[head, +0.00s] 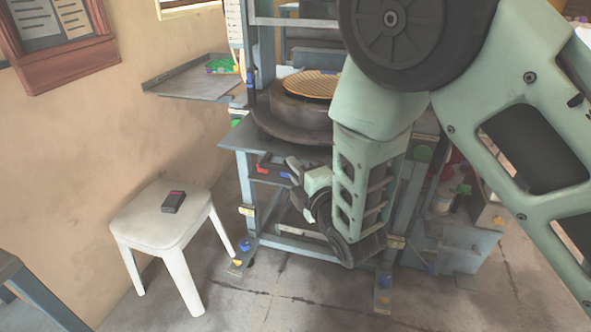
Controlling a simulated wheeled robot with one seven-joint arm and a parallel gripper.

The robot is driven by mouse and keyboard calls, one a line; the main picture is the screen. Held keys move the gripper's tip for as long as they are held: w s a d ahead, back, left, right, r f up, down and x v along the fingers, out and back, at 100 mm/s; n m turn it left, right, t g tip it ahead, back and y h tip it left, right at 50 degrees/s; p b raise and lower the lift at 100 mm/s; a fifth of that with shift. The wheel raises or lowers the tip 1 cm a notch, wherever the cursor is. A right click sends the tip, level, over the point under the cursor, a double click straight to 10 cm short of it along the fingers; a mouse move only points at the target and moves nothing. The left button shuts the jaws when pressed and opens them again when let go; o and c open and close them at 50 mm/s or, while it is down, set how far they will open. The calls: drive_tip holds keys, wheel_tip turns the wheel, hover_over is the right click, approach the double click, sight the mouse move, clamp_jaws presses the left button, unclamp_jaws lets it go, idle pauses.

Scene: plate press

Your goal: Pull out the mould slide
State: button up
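The plate press (262,22) is a grey-blue metal frame standing in the middle of the head view. On its bed sits a dark round mould (285,122), with a yellow-orange ribbed disc (309,84) on top. I take this dark round part to be the mould slide; its right side is hidden behind my arm, and no handle on it is clear. My gripper (294,172) is low in front of the press, below the bed and close to small red and blue parts (264,169). Its fingers are small and partly covered, so their opening is unclear.
A white stool (160,215) with a small dark box (173,202) stands at the left. A grey side shelf (190,82) holding green bits (222,65) juts out from the press. A cluttered cabinet (455,235) stands at the right. The front floor is clear.

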idle(0.3)
drive_tip(key=p+v, duration=1)
drive_tip(key=v, duration=0.7)
drive_tip(key=shift+s, duration=0.15)
drive_tip(key=shift+d, duration=0.1)
idle(0.3)
